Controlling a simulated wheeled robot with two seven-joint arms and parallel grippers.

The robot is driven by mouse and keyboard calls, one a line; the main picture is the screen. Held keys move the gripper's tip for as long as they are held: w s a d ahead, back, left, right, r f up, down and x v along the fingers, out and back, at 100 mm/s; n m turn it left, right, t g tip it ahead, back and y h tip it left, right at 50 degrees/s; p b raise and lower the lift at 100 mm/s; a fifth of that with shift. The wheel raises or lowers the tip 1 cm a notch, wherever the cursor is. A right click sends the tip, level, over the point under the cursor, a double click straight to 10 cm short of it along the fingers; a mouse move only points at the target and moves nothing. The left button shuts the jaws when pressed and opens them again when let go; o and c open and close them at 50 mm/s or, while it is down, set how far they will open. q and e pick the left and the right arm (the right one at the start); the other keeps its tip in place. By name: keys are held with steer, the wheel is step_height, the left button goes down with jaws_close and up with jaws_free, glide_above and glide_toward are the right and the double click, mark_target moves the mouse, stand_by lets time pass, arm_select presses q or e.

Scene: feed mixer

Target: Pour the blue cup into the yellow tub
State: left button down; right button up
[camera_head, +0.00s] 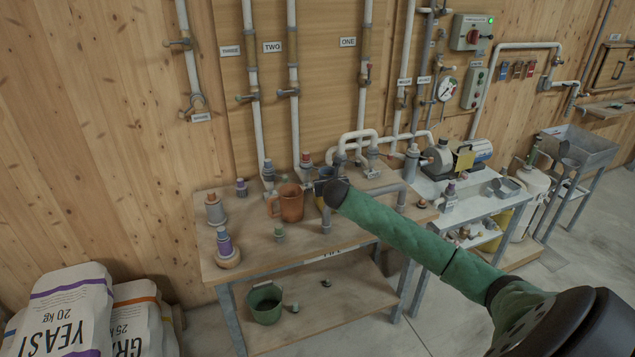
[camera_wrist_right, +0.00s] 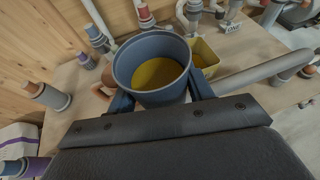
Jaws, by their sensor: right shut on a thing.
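The blue cup (camera_wrist_right: 145,92) is held upright between the fingers of my right gripper (camera_wrist_right: 160,98) in the right wrist view, with yellow contents inside. The yellow tub (camera_wrist_right: 206,56) stands just beyond the cup and to its right, partly hidden by the cup. In the head view, my right gripper (camera_head: 326,190) is over the table's back middle, largely hidden behind my green-sleeved arm. Only a sliver of yellow shows below it there. I cannot tell the exact gap between cup and tub. My left gripper is not in view.
An orange-brown mug (camera_head: 291,204) stands left of my right gripper on the wooden table (camera_head: 300,243). Several capped grey fittings stand around it, and a grey pipe (camera_head: 390,189) runs close on the right. A green bucket (camera_head: 265,303) sits on the lower shelf.

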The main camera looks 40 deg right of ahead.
steer(key=s+d+r+p, duration=0.1)
steer(key=s+d+r, duration=0.3)
steer(key=d, duration=0.5)
steer(key=shift+s+r, duration=0.35)
steer(key=shift+r, duration=0.35)
